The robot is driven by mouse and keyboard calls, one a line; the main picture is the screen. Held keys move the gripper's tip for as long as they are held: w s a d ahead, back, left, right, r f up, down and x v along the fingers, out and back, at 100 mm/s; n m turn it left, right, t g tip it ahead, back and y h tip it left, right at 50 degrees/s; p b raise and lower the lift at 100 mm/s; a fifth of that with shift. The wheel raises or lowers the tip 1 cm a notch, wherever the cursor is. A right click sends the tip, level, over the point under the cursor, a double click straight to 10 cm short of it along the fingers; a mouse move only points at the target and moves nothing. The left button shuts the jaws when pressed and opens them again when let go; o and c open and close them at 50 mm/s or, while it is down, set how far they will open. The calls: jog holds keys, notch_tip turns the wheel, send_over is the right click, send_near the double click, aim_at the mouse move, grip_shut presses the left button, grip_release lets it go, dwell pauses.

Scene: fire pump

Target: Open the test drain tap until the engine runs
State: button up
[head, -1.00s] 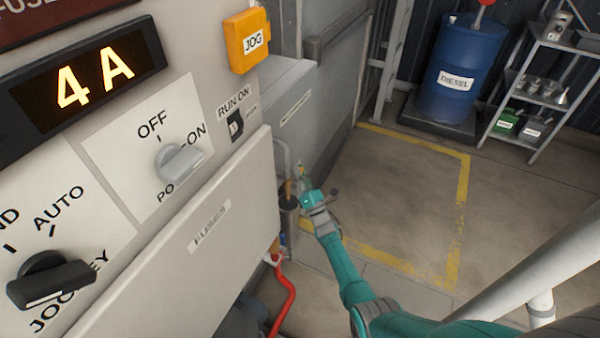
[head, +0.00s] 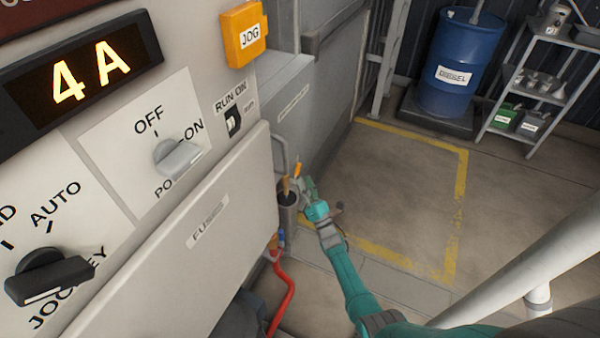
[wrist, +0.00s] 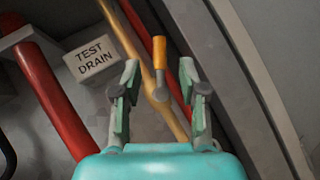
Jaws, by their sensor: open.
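The test drain tap's orange lever handle (wrist: 159,52) sits on a short grey stem in the wrist view, beside a brass-coloured pipe (wrist: 140,55). A white "TEST DRAIN" label (wrist: 92,58) is to its left. My gripper (wrist: 160,72) is open, with one finger on each side of the lever. The fingers appear apart from it; how deep the lever lies between them is hard to tell. In the head view my gripper (head: 307,186) is small, low beside the panel's right end, near the orange handle (head: 297,170).
The control panel with a "4 A" display (head: 90,72) and a fuses cover (head: 205,235) fills the left. A blue diesel drum (head: 458,60) and a shelf (head: 535,80) stand behind clear floor.

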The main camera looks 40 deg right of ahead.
jog(key=v, duration=0.6)
